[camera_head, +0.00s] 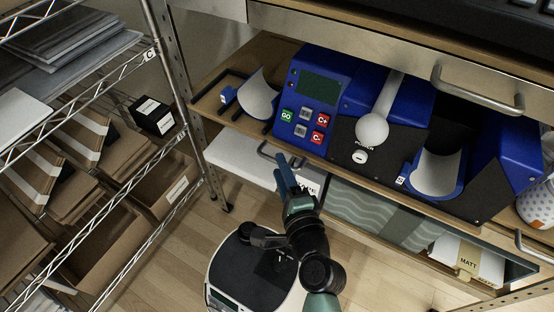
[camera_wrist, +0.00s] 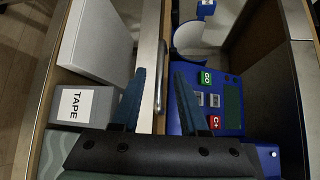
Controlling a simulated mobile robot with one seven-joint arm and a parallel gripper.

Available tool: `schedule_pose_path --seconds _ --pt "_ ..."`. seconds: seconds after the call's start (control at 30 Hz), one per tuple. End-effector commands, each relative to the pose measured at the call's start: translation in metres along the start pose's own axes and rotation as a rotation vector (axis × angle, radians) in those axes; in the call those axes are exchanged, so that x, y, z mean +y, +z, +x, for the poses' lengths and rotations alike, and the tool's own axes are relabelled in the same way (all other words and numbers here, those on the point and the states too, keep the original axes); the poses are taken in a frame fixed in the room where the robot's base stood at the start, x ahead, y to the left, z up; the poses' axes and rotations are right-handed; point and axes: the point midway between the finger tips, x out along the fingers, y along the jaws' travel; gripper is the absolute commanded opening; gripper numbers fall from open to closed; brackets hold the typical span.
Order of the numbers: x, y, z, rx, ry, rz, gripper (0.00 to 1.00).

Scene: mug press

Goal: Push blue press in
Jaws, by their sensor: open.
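The blue press (camera_head: 395,100) stands on the wooden shelf at upper right in the head view. Its control panel (camera_head: 310,97) has a dark screen and green, grey and red buttons, and shows in the wrist view (camera_wrist: 218,105). A lever with a pale round knob (camera_head: 372,128) rises from its middle. A white curved pad in a blue cradle (camera_head: 438,172) sits at its right front. My gripper (camera_head: 287,168) is open and empty, below and in front of the panel, apart from the press. In the wrist view its two fingers (camera_wrist: 158,90) point toward the shelf edge.
A metal drawer handle (camera_head: 276,157) lies close to my fingertips. A second curved pad (camera_head: 259,96) stands on the shelf left of the press. A TAPE box (camera_wrist: 82,106) sits in the open drawer below. A wire rack (camera_head: 100,150) with cardboard boxes stands at left.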

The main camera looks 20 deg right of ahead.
Motion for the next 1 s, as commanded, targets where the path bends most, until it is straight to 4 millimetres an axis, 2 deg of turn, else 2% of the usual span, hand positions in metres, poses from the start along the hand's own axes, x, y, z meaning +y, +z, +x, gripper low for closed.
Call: schedule_pose_path --seconds 0.03,0.2,0.6,0.87,1.0 --pt "-0.001 0.0 0.009 -0.002 -0.001 -0.001 0.43" --pt "0.0 0.0 0.026 0.0 -0.001 -0.001 0.43" --pt "0.0 0.001 0.033 -0.001 0.001 0.0 0.43" --pt "0.0 0.001 0.033 -0.001 0.001 -0.001 0.0" --pt "0.0 0.001 0.033 -0.001 0.001 -0.001 0.0"
